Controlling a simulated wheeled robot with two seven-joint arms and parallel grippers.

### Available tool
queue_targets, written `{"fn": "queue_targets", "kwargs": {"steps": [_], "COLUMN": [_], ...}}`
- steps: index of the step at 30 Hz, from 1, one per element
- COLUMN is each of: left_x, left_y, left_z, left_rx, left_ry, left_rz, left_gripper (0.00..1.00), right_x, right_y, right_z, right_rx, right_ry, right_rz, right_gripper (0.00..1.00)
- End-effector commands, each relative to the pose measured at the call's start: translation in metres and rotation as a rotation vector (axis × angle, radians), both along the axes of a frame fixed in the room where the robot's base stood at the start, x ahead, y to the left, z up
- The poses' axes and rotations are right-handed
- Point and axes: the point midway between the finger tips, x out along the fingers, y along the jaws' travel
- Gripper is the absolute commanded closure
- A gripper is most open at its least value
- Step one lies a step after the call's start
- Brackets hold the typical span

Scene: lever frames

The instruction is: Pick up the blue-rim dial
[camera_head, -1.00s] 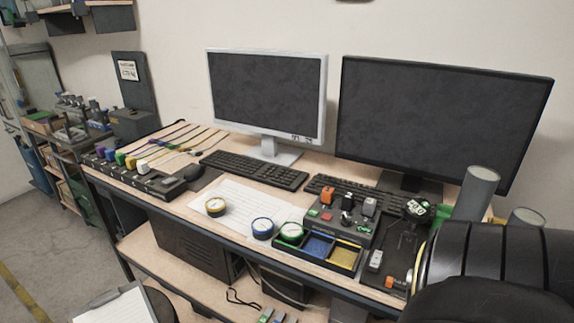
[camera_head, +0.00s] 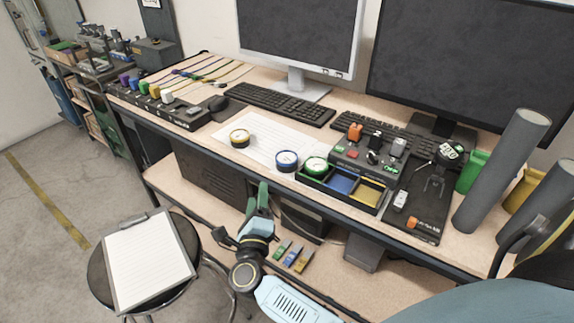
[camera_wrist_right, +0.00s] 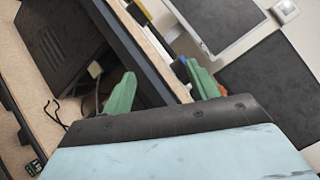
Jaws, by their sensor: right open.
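The blue-rim dial (camera_head: 287,161) lies face up on the desk near its front edge, beside the compartment tray. A yellow-rim dial (camera_head: 240,138) lies to its left on a white sheet. A green-rim dial (camera_head: 315,169) sits at the tray's left compartment. My right gripper (camera_head: 258,198) has green fingers and is open and empty, in front of the desk edge and below the blue-rim dial in the picture. In the right wrist view its two fingers (camera_wrist_right: 162,90) stand apart with the desk edge beyond them. My left gripper is not in view.
The tray (camera_head: 336,193) has blue and yellow compartments. A control box (camera_head: 366,155) stands behind it. A keyboard (camera_head: 278,105) and monitors are farther back. A stool with a clipboard (camera_head: 150,262) stands on the floor at left. A lower shelf (camera_head: 190,197) runs under the desk.

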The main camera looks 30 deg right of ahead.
Motion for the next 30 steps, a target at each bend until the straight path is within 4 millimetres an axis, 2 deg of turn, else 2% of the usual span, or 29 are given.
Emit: {"fn": "queue_targets", "kwargs": {"steps": [1, 4, 9, 12, 16, 24, 30], "left_x": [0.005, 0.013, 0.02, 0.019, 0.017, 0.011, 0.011], "left_y": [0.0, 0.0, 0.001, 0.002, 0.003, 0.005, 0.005], "left_z": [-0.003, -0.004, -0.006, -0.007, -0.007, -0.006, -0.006], "left_rx": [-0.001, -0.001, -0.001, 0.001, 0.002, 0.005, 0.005], "left_ry": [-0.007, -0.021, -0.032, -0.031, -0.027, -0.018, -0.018], "left_rz": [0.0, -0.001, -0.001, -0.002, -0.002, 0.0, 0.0], "left_gripper": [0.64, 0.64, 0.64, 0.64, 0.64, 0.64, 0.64], "right_x": [0.002, -0.004, -0.014, -0.018, -0.015, 0.012, 0.022], "right_y": [-0.008, -0.02, -0.016, -0.012, -0.017, -0.057, -0.072], "right_z": [0.029, 0.06, 0.081, 0.084, 0.082, 0.066, 0.058], "right_rx": [0.18, 0.522, 0.93, 1.048, 1.1, 1.097, 1.099], "right_ry": [-0.123, -0.303, -0.453, -0.481, -0.492, -0.491, -0.489], "right_rz": [-0.084, -0.233, -0.393, -0.441, -0.463, -0.464, -0.463], "right_gripper": [0.41, 0.41, 0.41, 0.41, 0.41, 0.41, 0.41]}}
